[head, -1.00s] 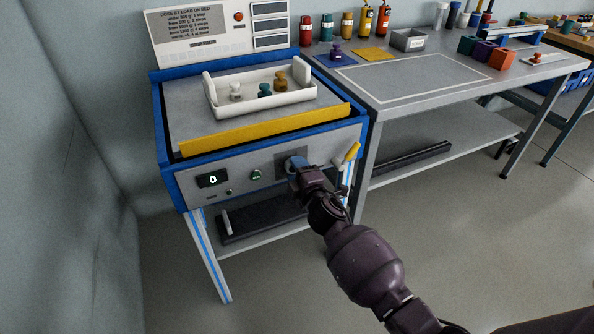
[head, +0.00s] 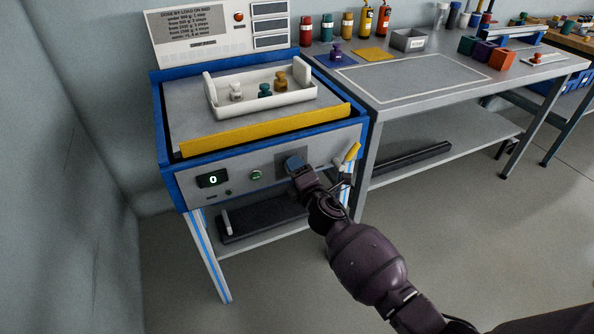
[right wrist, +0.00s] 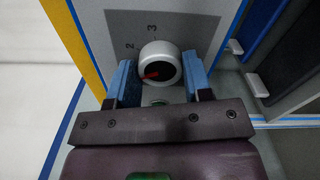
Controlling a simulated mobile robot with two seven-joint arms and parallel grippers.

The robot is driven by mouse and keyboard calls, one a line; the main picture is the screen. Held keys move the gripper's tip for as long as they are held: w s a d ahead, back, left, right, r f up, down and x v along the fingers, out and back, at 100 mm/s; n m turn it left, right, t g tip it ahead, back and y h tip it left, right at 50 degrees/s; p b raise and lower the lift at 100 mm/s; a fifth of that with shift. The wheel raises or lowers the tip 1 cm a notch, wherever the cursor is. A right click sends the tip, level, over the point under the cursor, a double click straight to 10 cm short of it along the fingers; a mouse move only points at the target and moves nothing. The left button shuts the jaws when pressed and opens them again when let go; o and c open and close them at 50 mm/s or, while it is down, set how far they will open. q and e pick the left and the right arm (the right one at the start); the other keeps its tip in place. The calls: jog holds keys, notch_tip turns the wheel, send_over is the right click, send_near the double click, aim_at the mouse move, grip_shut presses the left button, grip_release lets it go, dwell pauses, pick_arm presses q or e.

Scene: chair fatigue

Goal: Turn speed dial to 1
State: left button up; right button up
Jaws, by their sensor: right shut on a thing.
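The speed dial (right wrist: 160,62) is a round white knob with a dark face and a red pointer, on a grey plate of the front panel. In the right wrist view its pointer aims left, towards a blue finger. The marks 2 and 3 show beside the knob; no other mark is readable. My right gripper (head: 293,164) is at the panel, with its blue fingers on either side of the dial, shut on it; the right wrist view also shows the gripper (right wrist: 161,80). In the head view the gripper hides the dial. My left gripper is not in view.
The panel's display (head: 213,179) reads 0, with a green button (head: 256,175) to its right. A yellow-handled lever (head: 351,153) is close right of my gripper. A white tray (head: 222,108) with small weights sits on top. A grey workbench (head: 400,97) stands to the right.

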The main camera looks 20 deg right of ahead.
jog(key=o, duration=0.9)
pick_arm(q)
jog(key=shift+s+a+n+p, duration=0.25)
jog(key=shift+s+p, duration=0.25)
jog(key=shift+p, duration=0.35)
pick_arm(e)
jog(key=s, duration=1)
jog(key=shift+s+d, duration=0.2)
jog(key=shift+s, duration=0.2)
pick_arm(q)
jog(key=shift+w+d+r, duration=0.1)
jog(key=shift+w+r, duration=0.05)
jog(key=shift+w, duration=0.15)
